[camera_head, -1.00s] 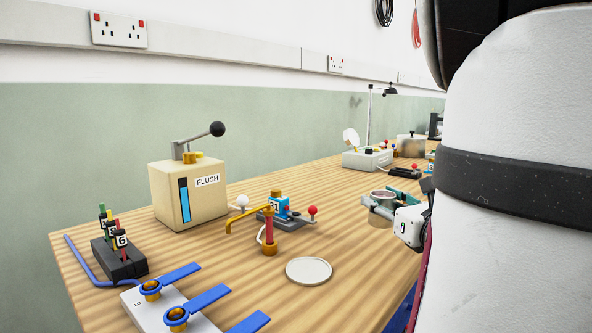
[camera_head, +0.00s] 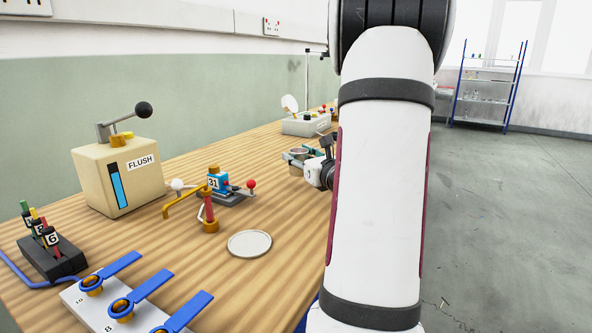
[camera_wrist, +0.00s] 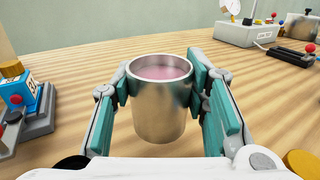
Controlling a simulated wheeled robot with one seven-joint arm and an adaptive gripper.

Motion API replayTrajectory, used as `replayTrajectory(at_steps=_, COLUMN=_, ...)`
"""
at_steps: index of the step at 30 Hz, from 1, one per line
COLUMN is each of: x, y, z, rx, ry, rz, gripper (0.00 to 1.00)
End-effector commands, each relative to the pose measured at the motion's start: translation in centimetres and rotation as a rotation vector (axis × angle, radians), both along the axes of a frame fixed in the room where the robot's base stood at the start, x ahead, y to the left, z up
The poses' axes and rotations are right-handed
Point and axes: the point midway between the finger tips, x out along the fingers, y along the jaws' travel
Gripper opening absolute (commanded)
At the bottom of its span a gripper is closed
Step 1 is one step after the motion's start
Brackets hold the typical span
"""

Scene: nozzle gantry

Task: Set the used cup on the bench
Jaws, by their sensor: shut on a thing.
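The used cup (camera_wrist: 161,103) is a metal cylinder, upright, with pinkish contents showing inside its rim in the wrist view. My gripper (camera_wrist: 163,88) is shut on it, with a teal pad against each side. In the head view the cup (camera_head: 298,153) shows small, just left of my arm, held by my gripper (camera_head: 300,158) over the wooden bench (camera_head: 265,205). I cannot tell whether the cup's base touches the bench or hangs a little above it. My arm hides part of the bench's right side.
A pale round disc (camera_head: 249,243) lies on the near bench. Left of the cup are a blue unit marked 31 (camera_head: 216,183), a brass spout post (camera_head: 209,213) and the FLUSH box (camera_head: 118,177). A grey box with a dial (camera_head: 305,125) stands farther back. Bare wood surrounds the cup.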

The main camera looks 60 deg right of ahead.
Motion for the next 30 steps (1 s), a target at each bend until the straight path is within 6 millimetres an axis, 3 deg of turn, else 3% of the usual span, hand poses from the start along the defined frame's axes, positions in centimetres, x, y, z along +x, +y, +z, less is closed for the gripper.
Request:
replayTrajectory(at_steps=7, x=1.3, y=-1.2, z=-0.4, rx=0.001, ry=0.0, rz=-0.001, gripper=0.1)
replayTrajectory(at_steps=15, x=1.3, y=-1.2, z=-3.6, rx=0.001, ry=0.0, rz=0.0, gripper=0.1)
replayTrajectory(at_steps=27, x=1.3, y=-1.1, z=-4.0, rx=-0.001, ry=0.0, rz=0.0, gripper=0.1)
replayTrajectory(at_steps=28, x=1.3, y=-1.1, z=-4.0, rx=0.0, ry=0.0, rz=0.0, gripper=0.48)
replayTrajectory(at_steps=30, x=1.3, y=-1.1, z=-3.9, rx=0.0, ry=0.0, rz=0.0, gripper=0.61)
